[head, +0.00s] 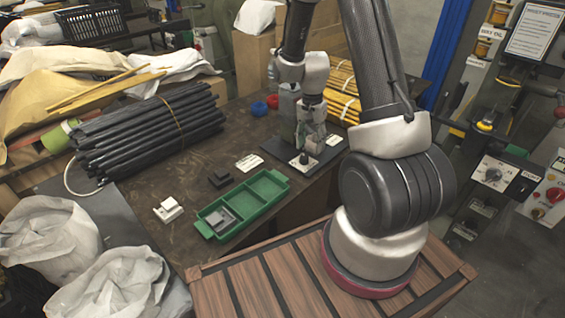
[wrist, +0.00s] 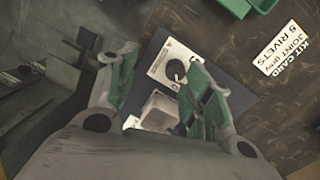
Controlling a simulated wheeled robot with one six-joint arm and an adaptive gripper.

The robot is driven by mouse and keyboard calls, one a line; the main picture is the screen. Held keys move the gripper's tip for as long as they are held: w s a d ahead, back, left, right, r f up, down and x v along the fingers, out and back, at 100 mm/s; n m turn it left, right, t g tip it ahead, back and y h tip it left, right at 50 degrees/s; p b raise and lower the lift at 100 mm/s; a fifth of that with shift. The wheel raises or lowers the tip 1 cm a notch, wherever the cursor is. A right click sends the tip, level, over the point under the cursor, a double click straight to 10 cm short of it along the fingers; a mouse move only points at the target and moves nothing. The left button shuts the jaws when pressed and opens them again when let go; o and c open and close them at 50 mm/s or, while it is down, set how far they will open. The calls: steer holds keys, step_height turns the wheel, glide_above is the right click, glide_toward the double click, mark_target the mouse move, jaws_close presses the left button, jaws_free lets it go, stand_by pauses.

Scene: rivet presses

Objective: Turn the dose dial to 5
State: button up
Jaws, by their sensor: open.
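The dose dial is a black knob (wrist: 176,70) on a white marked plate (wrist: 160,62), in the wrist view. Its pointer and the numbers are too small to read. My gripper (wrist: 163,60) is open, with one green-padded finger on each side of the dial, the right finger closer. I cannot tell whether that finger touches it. In the head view my gripper (head: 311,138) points down over the dark base plate (head: 322,158), with a small dark knob (head: 303,159) at its front. A pale, clear-looking cup (wrist: 158,110) sits between the fingers, below the dial.
Another dial (head: 493,174) is on the right panel. Bare bench shows left of the plate.

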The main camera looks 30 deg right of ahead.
mark_target(304, 156)
steer(key=shift+w+a+r+m+t, duration=0.2)
steer(key=shift+w+m, duration=0.15)
steer(key=shift+w, duration=0.15)
steer(key=shift+w+a+r+m+t, duration=0.1)
steer(key=shift+w+m+t, duration=0.1)
steer(key=shift+w+m, duration=0.25)
steer(key=shift+w+d+f+m, duration=0.1)
steer(key=shift+w+m, duration=0.4)
steer(key=shift+m, duration=0.1)
steer(key=shift+f, duration=0.25)
step_height(304, 156, down, 7)
steer(key=shift+f, duration=0.1)
steer(key=c, duration=1)
